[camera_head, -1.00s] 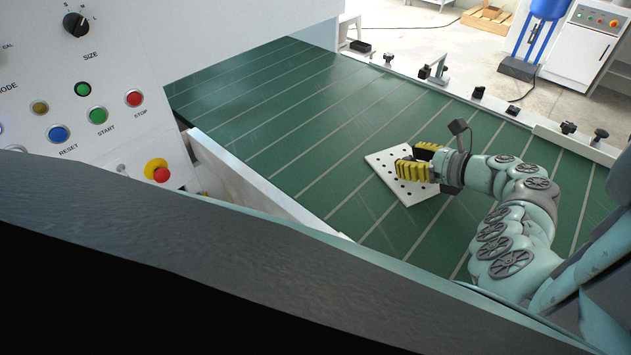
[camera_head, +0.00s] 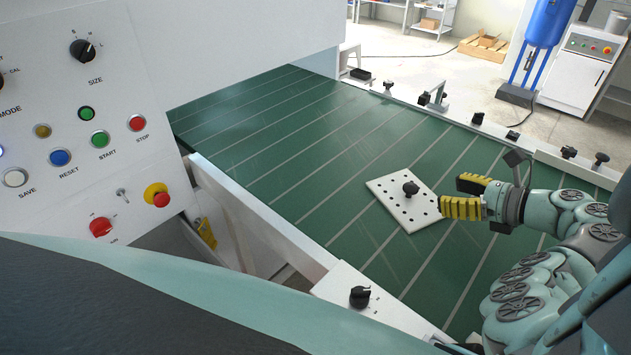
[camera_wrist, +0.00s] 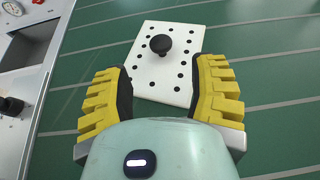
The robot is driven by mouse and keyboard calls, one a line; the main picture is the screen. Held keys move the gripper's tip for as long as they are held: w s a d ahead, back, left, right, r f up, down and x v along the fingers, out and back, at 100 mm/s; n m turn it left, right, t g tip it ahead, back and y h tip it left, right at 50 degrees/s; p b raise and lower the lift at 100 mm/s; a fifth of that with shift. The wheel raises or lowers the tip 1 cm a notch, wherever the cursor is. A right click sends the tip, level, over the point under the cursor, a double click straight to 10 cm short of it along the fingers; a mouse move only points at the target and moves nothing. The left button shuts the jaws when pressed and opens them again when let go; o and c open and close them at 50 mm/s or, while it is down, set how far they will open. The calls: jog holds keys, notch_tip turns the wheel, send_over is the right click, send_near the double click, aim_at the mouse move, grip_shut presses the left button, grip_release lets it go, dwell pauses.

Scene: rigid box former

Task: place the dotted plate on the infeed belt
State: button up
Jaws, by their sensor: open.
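The dotted plate (camera_head: 403,203) is a white plate with black holes and a black knob (camera_head: 411,188) on top. It lies flat on the green infeed belt (camera_head: 330,150), which has pale cross stripes. The plate also shows in the wrist view (camera_wrist: 150,75), beyond and between the fingers. My gripper (camera_head: 462,196) has yellow padded fingers and is open and empty. It is just to the right of the plate, apart from the knob. In the wrist view my gripper (camera_wrist: 160,88) has its fingers spread with the knob ahead of them.
A control panel (camera_head: 85,130) with buttons and knobs stands at the left. A white side rail (camera_head: 265,225) borders the belt's near side. Black clamp knobs (camera_head: 477,118) line the far rail. The belt to the left of the plate is clear.

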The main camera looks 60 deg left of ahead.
jog(key=shift+p+v, duration=0.35)
jog(key=shift+v, duration=1.1)
